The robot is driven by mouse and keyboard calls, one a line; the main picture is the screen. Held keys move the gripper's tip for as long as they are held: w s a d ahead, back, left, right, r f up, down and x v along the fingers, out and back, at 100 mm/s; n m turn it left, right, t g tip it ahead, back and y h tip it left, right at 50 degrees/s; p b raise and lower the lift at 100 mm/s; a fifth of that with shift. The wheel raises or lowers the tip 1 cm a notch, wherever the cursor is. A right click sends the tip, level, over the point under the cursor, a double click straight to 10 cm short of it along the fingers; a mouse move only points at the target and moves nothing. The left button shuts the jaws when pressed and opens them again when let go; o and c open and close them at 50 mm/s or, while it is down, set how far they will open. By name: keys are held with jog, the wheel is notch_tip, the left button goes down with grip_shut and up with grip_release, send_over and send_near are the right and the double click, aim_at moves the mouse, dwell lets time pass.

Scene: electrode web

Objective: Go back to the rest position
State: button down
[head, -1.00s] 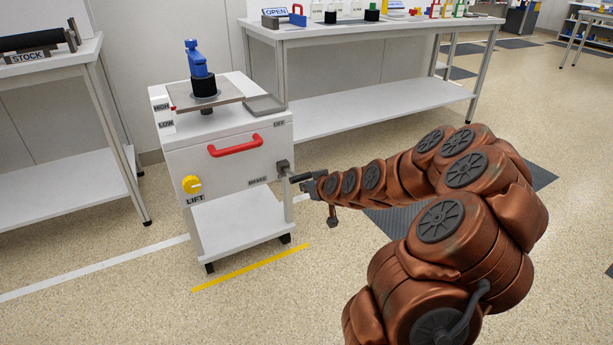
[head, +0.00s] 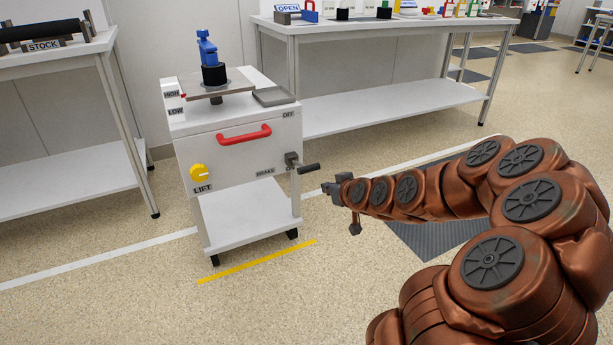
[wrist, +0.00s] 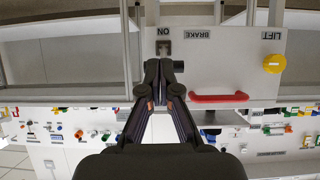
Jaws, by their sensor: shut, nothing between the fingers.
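My gripper (head: 328,187) is shut and empty at the end of my copper-coloured arm, to the right of a white wheeled cart. It is apart from the cart's dark brake lever (head: 308,168), with a small gap between them. In the wrist view, which is upside down, my gripper's closed fingertips (wrist: 159,66) point at the cart's front by the brake block (wrist: 164,47) and the "ON" label. The cart (head: 232,160) carries a red handle (head: 244,134), a yellow LIFT knob (head: 199,173) and a top plate with a blue and black piece (head: 210,60).
A yellow floor line (head: 256,262) runs in front of the cart. A STOCK table (head: 60,110) stands at left and a long white bench (head: 390,105) behind. A dark floor mat (head: 430,240) lies under my arm. Open floor lies in front.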

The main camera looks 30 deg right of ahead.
jog(key=s+a+r+n+g+y+p, duration=0.1)
jog(key=s+a+r+g+p, duration=0.4)
jog(key=a+r+p, duration=0.5)
jog(key=s+a+r+n+g+y+p, duration=0.1)
jog(key=s+a+r+g+y+p, duration=0.1)
jog(key=s+a+r+p, duration=0.75)
jog(key=s+a+r+g+h+p, duration=0.1)
jog(key=s+a+r+g+p, duration=0.2)
jog(key=s+r+p, duration=0.7)
jog(key=s+a+r+m+g+p, duration=0.1)
jog(key=s+a+r+g+p, duration=0.2)
jog(key=s+r+p, duration=0.8)
notch_tip(320, 180, up, 9)
jog(key=g+p, duration=0.1)
jog(key=p, duration=0.6)
jog(key=shift+f+h, duration=0.2)
jog(key=shift+h, duration=0.2)
jog(key=c, duration=1.8)
grip_release()
jog(key=shift+c, duration=0.2)
